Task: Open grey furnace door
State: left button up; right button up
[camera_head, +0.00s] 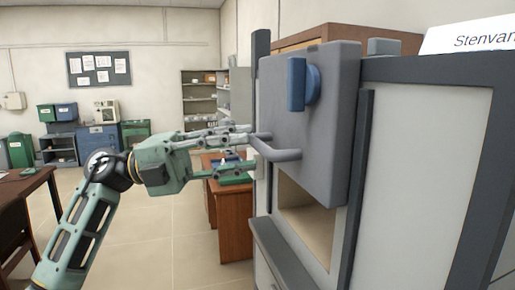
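The grey furnace door (335,125) stands at the right on the front of a light grey furnace (425,165) with dark edges. It is raised: a beige opening (305,222) shows below its lower edge. The door carries a blue knob or latch (297,84) and a grey bar handle (275,152) that sticks out to the left. My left gripper (252,150) reaches in from the left with its fingers spread, at the outer end of the handle. The fingertips partly overlap the handle, so I cannot tell whether they touch it. My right gripper is not in view.
A dark ledge (282,254) juts out below the opening. A brown wooden desk (233,215) stands behind my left gripper, and a dark table (25,205) at the left edge. Shelves and boxes line the back wall. The floor (160,240) between is clear.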

pick_arm(q)
jog(key=v, duration=0.8)
